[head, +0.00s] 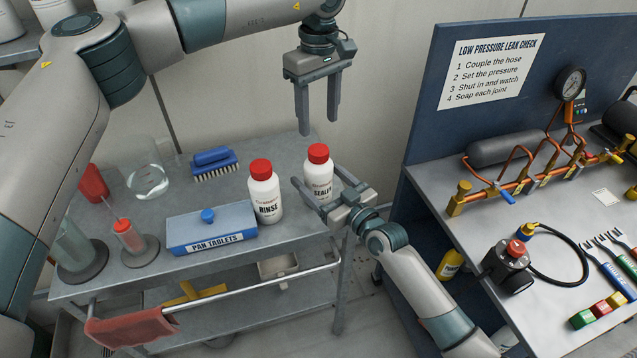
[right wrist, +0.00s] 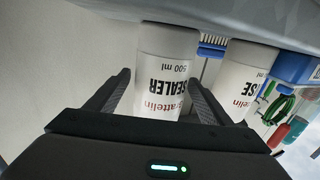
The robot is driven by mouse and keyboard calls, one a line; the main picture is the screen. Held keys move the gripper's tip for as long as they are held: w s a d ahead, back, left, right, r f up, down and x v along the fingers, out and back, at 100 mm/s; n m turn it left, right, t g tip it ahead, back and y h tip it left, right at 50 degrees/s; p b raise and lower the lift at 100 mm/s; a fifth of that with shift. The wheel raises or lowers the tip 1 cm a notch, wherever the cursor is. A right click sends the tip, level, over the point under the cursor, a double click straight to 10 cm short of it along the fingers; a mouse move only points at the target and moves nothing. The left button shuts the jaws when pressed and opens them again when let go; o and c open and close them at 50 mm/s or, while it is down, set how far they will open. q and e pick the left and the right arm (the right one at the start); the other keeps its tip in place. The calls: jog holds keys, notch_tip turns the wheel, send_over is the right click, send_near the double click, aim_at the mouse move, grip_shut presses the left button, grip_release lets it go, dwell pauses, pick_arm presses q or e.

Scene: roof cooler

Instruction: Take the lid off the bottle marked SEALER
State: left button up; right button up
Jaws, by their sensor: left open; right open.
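The white SEALER bottle (head: 318,184) stands upright on the grey trolley's top shelf, with its red lid (head: 318,153) on. My right gripper (head: 317,174) is open, with a finger on either side of the bottle's body. The bottle also shows upside down between the fingers in the right wrist view (right wrist: 166,70), with its lid hidden there. I cannot tell whether the fingers touch it. My left gripper (head: 318,124) is open and empty, pointing down above the lid with a gap between.
The white RINSE bottle (head: 265,197) with a red lid stands close left of the SEALER bottle. A blue PAN TABLETS box (head: 211,229), a brush (head: 214,164) and glassware (head: 148,172) share the trolley. A workbench (head: 560,235) with pipework is at right.

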jog(key=shift+w+a, duration=0.1)
jog(key=shift+w, duration=0.05)
grip_shut()
pick_arm(q)
jog(key=shift+m, duration=0.4)
jog(key=m, duration=0.9)
jog(key=shift+m, duration=0.3)
jog(key=m, duration=0.3)
